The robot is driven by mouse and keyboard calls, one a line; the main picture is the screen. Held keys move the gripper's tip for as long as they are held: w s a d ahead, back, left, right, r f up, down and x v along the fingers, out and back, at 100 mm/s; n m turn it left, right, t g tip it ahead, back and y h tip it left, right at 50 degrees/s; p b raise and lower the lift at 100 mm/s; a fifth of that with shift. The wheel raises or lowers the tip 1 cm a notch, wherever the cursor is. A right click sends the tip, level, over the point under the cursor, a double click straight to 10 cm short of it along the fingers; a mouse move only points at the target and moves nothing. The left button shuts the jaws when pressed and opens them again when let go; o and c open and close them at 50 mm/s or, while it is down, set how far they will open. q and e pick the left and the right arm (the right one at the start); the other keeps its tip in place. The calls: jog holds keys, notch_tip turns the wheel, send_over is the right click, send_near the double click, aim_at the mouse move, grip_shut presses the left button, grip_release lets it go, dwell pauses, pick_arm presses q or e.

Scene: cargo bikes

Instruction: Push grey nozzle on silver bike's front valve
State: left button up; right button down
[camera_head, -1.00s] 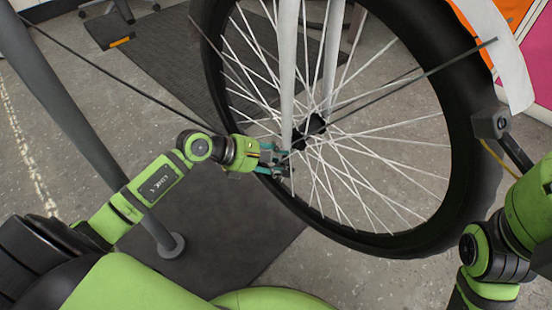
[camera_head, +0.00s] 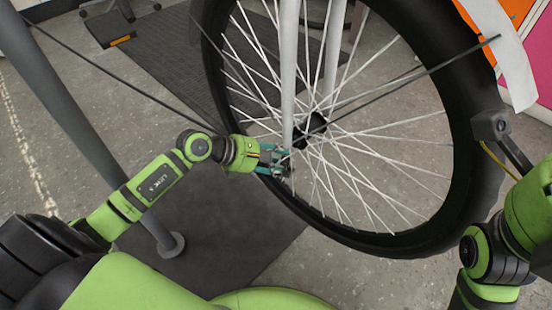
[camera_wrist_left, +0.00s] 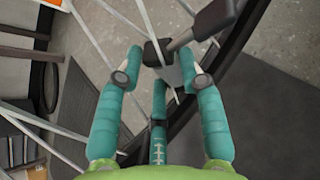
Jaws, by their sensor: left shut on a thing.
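The silver bike's front wheel (camera_head: 478,150) stands upright in the head view, with a black tyre, pale spokes and a silver fork leg (camera_head: 288,70). My left gripper (camera_head: 284,164) is at the spokes, just below and left of the black hub (camera_head: 311,128). In the left wrist view its teal fingers (camera_wrist_left: 163,72) close around a dark grey block with a handle reaching to the upper right, which looks like the grey nozzle (camera_wrist_left: 158,52). In the head view the nozzle is too small to make out. I cannot make out the valve.
A grey post (camera_head: 85,135) stands left of the wheel, behind my left forearm. A dark mat (camera_head: 225,225) lies on the concrete floor. A thin dark rod (camera_head: 410,82) crosses the wheel to the white fender (camera_head: 500,50). My right arm is at the right edge.

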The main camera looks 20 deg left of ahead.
pick_arm(q)
jog(key=shift+w+a+f+b, duration=0.1)
jog(key=shift+a+f+b, duration=0.1)
jog(key=shift+f+b, duration=0.3)
dwell(0.8)
jog(key=o, duration=1.2)
jog(key=shift+c, duration=0.7)
